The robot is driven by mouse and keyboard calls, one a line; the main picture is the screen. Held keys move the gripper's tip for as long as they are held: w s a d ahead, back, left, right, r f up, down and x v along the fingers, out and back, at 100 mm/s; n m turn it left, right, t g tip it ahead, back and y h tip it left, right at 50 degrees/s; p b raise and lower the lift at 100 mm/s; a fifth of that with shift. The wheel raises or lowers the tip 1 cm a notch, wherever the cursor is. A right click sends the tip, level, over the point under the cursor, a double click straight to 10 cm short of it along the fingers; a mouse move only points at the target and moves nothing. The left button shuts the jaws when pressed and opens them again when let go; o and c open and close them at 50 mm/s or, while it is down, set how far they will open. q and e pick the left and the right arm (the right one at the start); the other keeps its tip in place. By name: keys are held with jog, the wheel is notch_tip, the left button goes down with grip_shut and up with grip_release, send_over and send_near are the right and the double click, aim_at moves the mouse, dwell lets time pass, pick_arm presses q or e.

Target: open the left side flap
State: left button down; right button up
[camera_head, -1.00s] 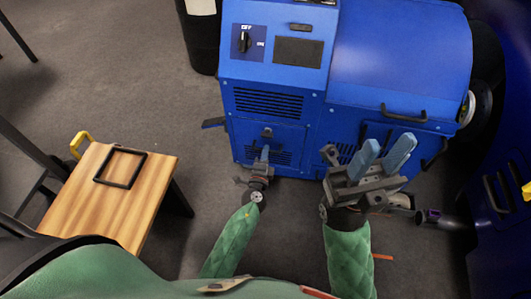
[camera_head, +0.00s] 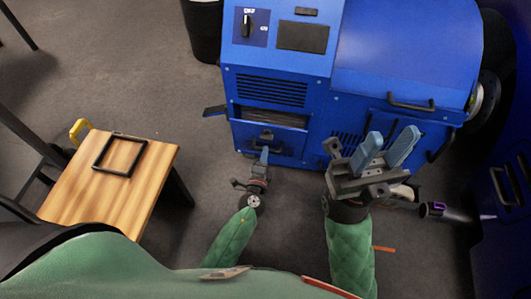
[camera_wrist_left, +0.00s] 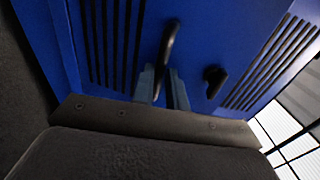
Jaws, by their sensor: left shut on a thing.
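The left side flap (camera_head: 290,143) is a blue vented panel low on the front of the blue machine. Its top edge is tipped outward, and a dark gap shows above it. My left gripper (camera_head: 264,156) is at the flap's dark handle (camera_head: 267,136). In the left wrist view the flap (camera_wrist_left: 195,30) fills the upper part, and my left gripper's blue fingers (camera_wrist_left: 162,85) are shut on the handle (camera_wrist_left: 169,45). My right gripper (camera_head: 385,150) is raised before the machine's right half, its two blue fingers apart and nothing visible between them.
A wooden table (camera_head: 75,190) with a black frame (camera_head: 119,156) stands at the left, clear of the arm. The machine's right section has a closed panel with a black handle (camera_head: 411,103). A grey tube (camera_head: 450,213) lies at the right.

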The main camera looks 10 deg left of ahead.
pick_arm(q)
jog(key=shift+s+r+b, duration=0.1)
jog(key=shift+s+b, duration=0.45)
jog(key=shift+s, duration=0.65)
jog(key=c, duration=2.1)
grip_release()
jog(key=o, duration=0.4)
jog(key=shift+c, duration=0.2)
jog(key=shift+f, duration=0.2)
jog(key=shift+c, duration=0.7)
jog(key=shift+s, duration=0.1)
